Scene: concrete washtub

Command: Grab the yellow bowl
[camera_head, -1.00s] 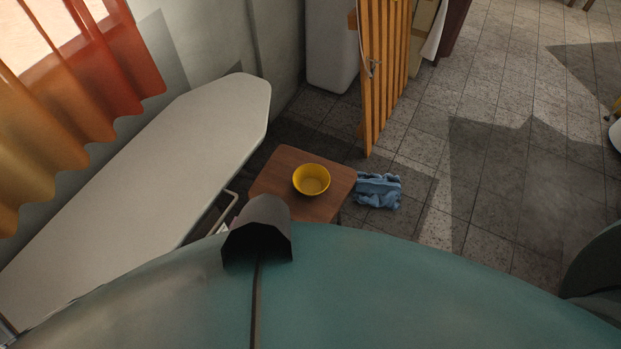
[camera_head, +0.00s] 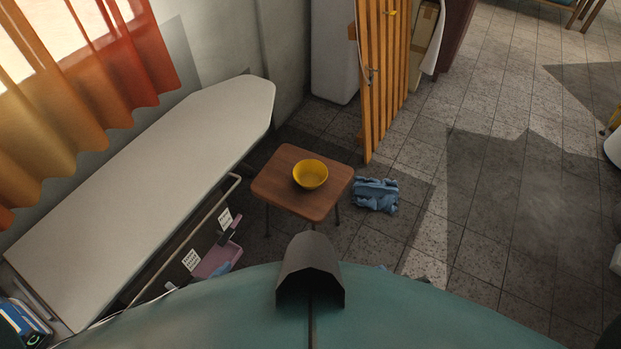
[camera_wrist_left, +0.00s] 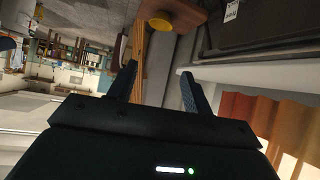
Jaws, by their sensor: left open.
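A yellow bowl (camera_head: 310,174) sits upright on a small brown wooden stool (camera_head: 278,187) in the middle of the head view. The bowl also shows in the left wrist view (camera_wrist_left: 160,24), near the top, with the stool (camera_wrist_left: 188,14) beside it. My left gripper (camera_wrist_left: 158,72) shows only in the left wrist view. Its two fingers are apart with nothing between them, and the bowl is some distance beyond the fingertips. My right gripper is in neither view.
A long ironing board (camera_head: 150,190) stands left of the stool. A crumpled blue cloth (camera_head: 376,194) lies on the floor right of it. A slatted wooden door (camera_head: 381,80) stands behind. The tiled floor (camera_head: 500,190) at the right is mostly clear.

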